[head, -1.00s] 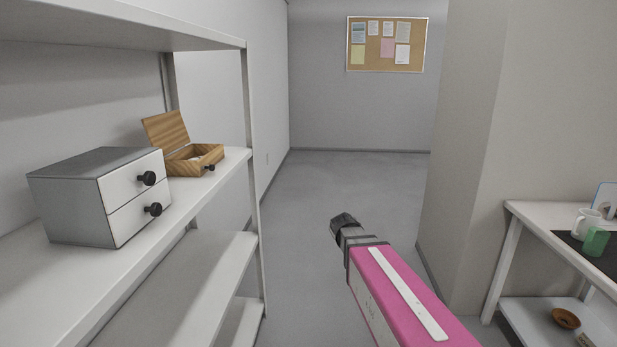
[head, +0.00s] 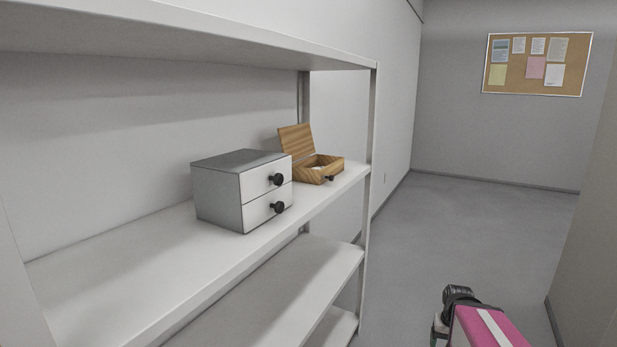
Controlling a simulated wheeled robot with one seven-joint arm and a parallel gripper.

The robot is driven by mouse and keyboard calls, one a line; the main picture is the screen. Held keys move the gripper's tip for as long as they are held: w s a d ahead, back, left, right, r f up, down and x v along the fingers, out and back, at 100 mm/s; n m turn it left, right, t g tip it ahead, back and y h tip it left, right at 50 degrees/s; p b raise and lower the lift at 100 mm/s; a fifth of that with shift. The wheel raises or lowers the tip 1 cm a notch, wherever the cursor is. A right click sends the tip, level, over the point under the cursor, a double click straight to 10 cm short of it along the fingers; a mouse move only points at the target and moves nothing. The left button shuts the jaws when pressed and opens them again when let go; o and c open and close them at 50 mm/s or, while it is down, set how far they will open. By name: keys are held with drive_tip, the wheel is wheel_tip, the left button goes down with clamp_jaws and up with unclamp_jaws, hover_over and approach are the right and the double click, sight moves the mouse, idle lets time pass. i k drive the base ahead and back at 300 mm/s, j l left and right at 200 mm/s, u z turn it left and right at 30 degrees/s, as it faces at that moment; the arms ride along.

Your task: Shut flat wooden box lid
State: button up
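The flat wooden box (head: 322,174) stands on the white shelf, near its far right end. Its striped lid (head: 297,142) is up, leaning back toward the wall. My arm shows at the bottom right of the head view, pink with a dark end, over the floor and well apart from the box. The fingers of my gripper cannot be made out.
A grey drawer unit (head: 219,196) with two white drawers and black knobs stands left of the box. The shelf (head: 130,264) has bare room in front of and left of it. A shelf post (head: 369,150) rises by the box. Open floor (head: 450,225) lies to the right.

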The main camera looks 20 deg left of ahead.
sight(296, 140)
drive_tip(key=u, duration=1.15)
drive_tip(key=i+l+u, duration=0.15)
drive_tip(key=l, duration=0.15)
drive_tip(key=i+l+u, duration=0.2)
drive_tip(key=l, duration=0.15)
drive_tip(key=i+l+u, duration=0.15)
drive_tip(key=l, duration=0.2)
drive_tip(key=l+u, duration=0.2)
drive_tip(key=l, duration=0.15)
drive_tip(key=k+l+z, duration=0.15)
drive_tip(key=z, duration=0.25)
drive_tip(key=i+j+u, duration=0.15)
drive_tip(key=u, duration=0.25)
